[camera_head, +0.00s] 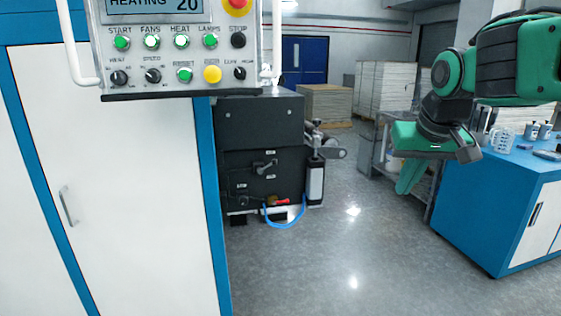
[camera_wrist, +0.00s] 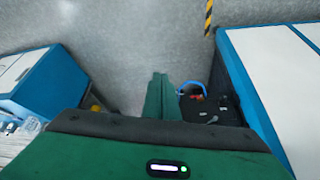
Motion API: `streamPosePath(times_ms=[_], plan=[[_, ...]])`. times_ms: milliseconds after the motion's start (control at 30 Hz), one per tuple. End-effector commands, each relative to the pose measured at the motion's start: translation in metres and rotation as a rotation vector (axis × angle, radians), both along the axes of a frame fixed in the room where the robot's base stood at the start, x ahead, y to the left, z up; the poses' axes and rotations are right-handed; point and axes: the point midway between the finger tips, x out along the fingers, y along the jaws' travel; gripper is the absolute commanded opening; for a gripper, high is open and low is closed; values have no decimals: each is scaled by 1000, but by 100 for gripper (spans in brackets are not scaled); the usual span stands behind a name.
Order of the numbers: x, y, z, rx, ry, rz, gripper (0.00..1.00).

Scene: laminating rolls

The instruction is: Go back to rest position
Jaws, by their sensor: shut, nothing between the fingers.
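My gripper (camera_head: 411,177) hangs from the green and black arm at the right of the head view, with its green fingers pointing down over the open floor. The fingers are together with nothing between them. In the wrist view the gripper (camera_wrist: 158,80) also shows as two green fingers side by side above bare grey floor. It touches nothing. The control panel (camera_head: 180,45) at the upper left of the head view has lit green buttons, a yellow button and a display reading HEATING 20.
A white and blue cabinet (camera_head: 120,200) fills the left. A black machine unit (camera_head: 262,150) with a blue hose (camera_head: 287,222) stands beside it. A blue workbench (camera_head: 480,210) with cups and bottles is at the right. Pallet stacks stand behind. The floor (camera_head: 340,250) between is clear.

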Motion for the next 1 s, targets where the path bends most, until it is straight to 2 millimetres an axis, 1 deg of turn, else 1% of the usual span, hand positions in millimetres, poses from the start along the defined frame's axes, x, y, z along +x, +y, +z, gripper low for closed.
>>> streamPosePath(times_ms=[33, 67, 100, 167, 200, 267, 300, 367, 400, 500, 533, 600, 700, 800, 1000], plan=[[-17, -24, -17, -2, 37, -49, 0], [-28, -37, -26, -1, 59, -76, 0], [-44, -54, -40, 0, 92, -113, 0], [-69, -77, -60, 6, 140, -167, 0], [-86, -91, -73, 12, 172, -203, 0], [-115, -109, -93, 25, 223, -257, 0], [-135, -119, -106, 35, 255, -289, 0], [-164, -130, -125, 54, 304, -336, 0], [-181, -135, -136, 67, 332, -364, 0], [-219, -143, -158, 98, 393, -419, 0], [-229, -143, -164, 106, 408, -432, 0], [-245, -143, -173, 121, 434, -453, 0], [-258, -143, -180, 135, 455, -470, 0], [-261, -143, -182, 138, 459, -474, 0], [-260, -143, -182, 138, 458, -473, 0]])
